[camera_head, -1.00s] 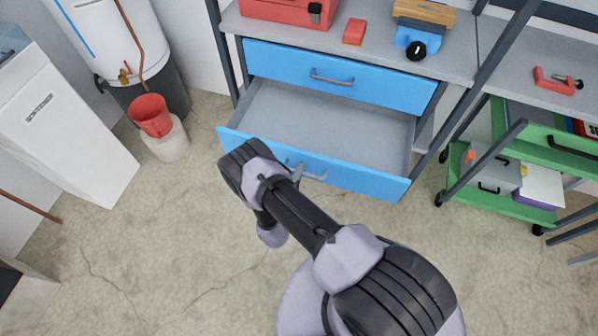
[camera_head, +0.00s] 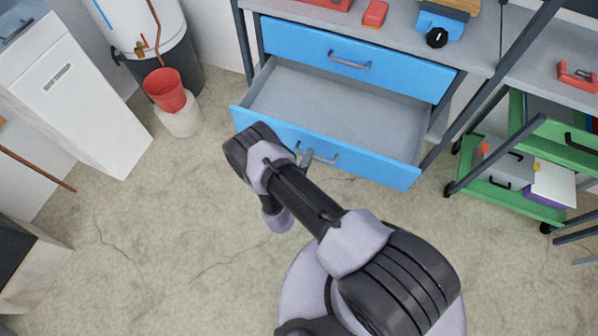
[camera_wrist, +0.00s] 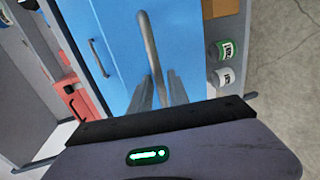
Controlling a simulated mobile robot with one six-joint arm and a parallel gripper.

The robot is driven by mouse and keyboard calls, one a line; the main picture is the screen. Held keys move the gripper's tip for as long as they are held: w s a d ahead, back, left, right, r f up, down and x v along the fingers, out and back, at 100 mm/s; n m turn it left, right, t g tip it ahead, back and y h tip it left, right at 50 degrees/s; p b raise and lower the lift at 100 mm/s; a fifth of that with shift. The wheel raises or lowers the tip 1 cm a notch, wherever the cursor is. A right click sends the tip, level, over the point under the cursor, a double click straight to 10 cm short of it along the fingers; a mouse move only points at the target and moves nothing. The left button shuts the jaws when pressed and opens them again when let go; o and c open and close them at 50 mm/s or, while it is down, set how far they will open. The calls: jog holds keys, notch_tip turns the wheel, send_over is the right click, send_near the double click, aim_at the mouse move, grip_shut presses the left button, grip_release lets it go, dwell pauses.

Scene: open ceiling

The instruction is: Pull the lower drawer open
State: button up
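The lower drawer (camera_head: 375,168) is blue with a grey interior and stands well out of the cabinet in the head view. Its grey bar handle (camera_head: 328,160) is on the front face. My gripper (camera_head: 307,157) is at this handle, partly hidden behind my arm. In the wrist view the handle (camera_wrist: 148,40) runs down between the two fingers of my gripper (camera_wrist: 158,88), which look closed around it. The fingertip contact is hard to make out.
The blue upper drawer (camera_head: 345,58) is shut above. A green cart (camera_head: 510,195) stands at the right. A red bucket (camera_head: 166,90) and a white cabinet (camera_head: 75,100) are at the left. The concrete floor (camera_head: 160,240) before the drawer is clear.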

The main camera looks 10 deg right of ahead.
jog(key=p+v, duration=0.3)
jog(key=v, duration=1.2)
jog(key=shift+s, duration=0.3)
jog(key=shift+a+r, duration=0.1)
jog(key=shift+a, duration=0.05)
